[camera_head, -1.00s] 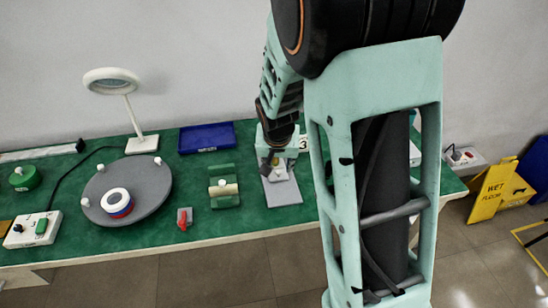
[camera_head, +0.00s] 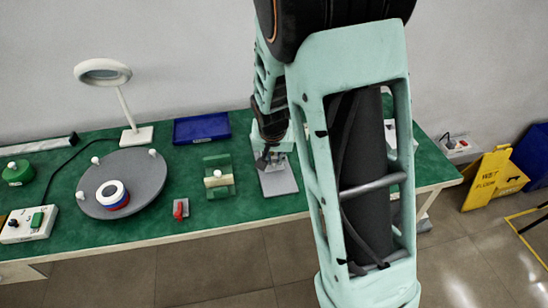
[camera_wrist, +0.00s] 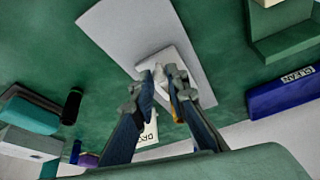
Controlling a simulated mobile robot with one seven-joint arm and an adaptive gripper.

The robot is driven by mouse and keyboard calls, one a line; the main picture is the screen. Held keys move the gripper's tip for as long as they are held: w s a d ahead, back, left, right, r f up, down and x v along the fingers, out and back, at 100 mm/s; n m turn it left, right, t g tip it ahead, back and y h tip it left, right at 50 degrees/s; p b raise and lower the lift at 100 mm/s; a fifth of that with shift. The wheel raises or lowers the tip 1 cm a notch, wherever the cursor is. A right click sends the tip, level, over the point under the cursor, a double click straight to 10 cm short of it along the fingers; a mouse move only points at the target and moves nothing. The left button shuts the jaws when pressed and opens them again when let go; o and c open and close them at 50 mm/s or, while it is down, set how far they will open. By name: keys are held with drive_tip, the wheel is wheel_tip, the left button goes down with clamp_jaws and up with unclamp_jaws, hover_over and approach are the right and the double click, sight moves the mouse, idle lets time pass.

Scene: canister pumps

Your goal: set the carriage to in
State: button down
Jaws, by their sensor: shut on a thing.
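The carriage is a pale block with a small upright knob (camera_wrist: 161,76), on a grey base plate (camera_head: 280,185) on the right part of the green bench. In the wrist view the grey plate (camera_wrist: 125,30) runs diagonally up and left from the block. My gripper (camera_head: 265,160) is over the far part of the plate, fingers pointing down. In the wrist view my gripper (camera_wrist: 163,85) has its two fingertips close together around the knob, shut on it. The fingers and wrist hide much of the carriage, and I cannot read its exact position along the plate.
A green fixture with a cream roller (camera_head: 218,181) and a red-handled switch (camera_head: 181,208) stand left of the plate. A blue tray (camera_head: 201,128) is behind. A round grey turntable (camera_head: 150,175) is farther left. My own arm blocks the view to the right.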

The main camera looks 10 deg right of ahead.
sight(272, 154)
drive_tip(key=shift+w, duration=0.1)
drive_tip(key=w, duration=0.3)
drive_tip(key=shift+w, duration=0.25)
drive_tip(key=shift+r, duration=0.1)
drive_tip(key=c, duration=1.9)
unclamp_jaws()
drive_tip(key=shift+w, duration=0.15)
drive_tip(key=v, duration=1.2)
